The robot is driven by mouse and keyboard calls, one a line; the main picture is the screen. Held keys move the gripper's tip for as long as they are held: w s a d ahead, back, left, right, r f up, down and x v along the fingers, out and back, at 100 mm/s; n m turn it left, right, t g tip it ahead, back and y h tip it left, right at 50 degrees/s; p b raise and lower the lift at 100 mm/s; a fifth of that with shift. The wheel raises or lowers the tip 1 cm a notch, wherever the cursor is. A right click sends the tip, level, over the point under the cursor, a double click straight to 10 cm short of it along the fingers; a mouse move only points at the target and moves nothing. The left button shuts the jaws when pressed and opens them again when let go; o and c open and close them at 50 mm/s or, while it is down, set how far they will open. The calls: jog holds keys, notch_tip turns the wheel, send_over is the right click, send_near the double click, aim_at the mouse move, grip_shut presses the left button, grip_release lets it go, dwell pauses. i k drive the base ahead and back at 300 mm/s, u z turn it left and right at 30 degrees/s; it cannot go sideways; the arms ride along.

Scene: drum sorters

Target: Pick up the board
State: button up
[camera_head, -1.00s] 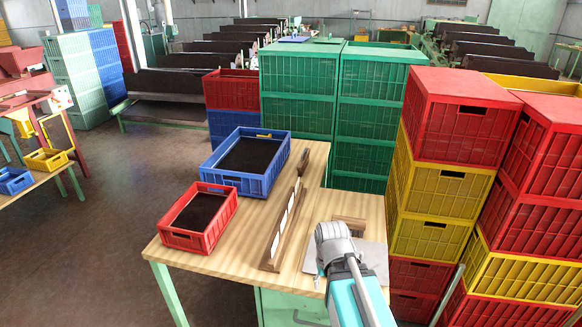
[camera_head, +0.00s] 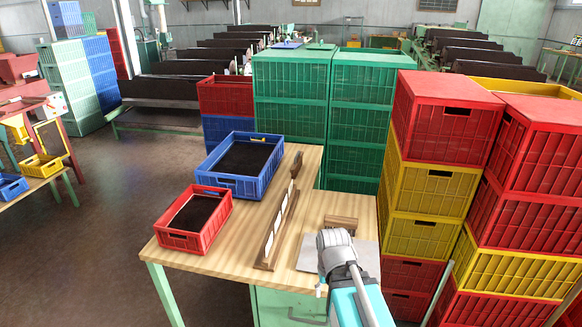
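A flat light-grey board (camera_head: 309,254) lies on the wooden table, partly hidden behind my arm. I cannot be sure this sheet is the board the task names. A small brown wooden block (camera_head: 341,222) sits at its far edge. A long narrow wooden rack (camera_head: 270,245) with several white cards stands to its left. My gripper (camera_head: 321,287) is at the near end of my arm, over or near the board's front edge. My own arm covers most of it, so its fingers and any contact cannot be made out.
A red crate (camera_head: 194,240) and a blue crate (camera_head: 236,185) with dark contents stand on the table's left. Green crates (camera_head: 290,100) are stacked behind. Red and yellow crates (camera_head: 430,190) stand close on the right. The floor left of the table is open.

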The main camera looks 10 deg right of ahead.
aim_at(297, 164)
jog(key=z, duration=0.1)
jog(key=i, duration=0.95)
jog(key=u, duration=0.05)
